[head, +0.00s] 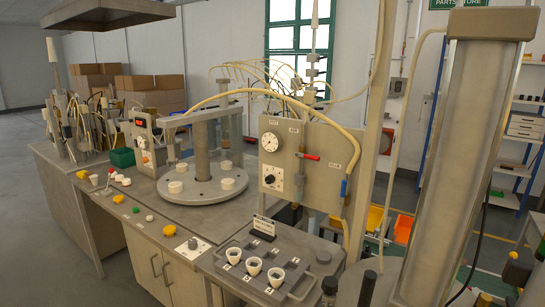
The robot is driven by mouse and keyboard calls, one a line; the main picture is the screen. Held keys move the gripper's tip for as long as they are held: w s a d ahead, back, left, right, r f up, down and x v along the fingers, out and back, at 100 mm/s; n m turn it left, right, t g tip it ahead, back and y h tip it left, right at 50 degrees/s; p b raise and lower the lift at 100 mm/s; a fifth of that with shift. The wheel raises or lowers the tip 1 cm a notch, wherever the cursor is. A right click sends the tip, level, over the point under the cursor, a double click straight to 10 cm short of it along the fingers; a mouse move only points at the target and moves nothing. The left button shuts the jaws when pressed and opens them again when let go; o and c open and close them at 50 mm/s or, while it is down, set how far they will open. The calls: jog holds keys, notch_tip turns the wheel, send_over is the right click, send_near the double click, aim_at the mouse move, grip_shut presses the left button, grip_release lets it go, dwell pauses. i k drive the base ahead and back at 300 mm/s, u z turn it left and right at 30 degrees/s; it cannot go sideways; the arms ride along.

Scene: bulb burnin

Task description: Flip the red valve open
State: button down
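The red valve (311,157) is a small red lever on the front of an upright beige panel (320,138). The lever sticks out to the right, close to horizontal, from a thin vertical pipe. A blue lever (343,187) sits lower, near the panel's right edge, and points roughly up and down. My gripper is not in view, so I cannot see whether it is open or shut. Nothing is seen touching the red valve.
A gauge (269,142) and black dial (270,180) are left of the valve. A grey tray (240,278) with white cups stands in front. A round turntable (203,190) is to the left. A tall beige column (455,165) fills the right side.

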aim_at(312, 157)
jog(key=u, duration=0.1)
jog(key=i, duration=1.8)
jog(key=z, duration=0.6)
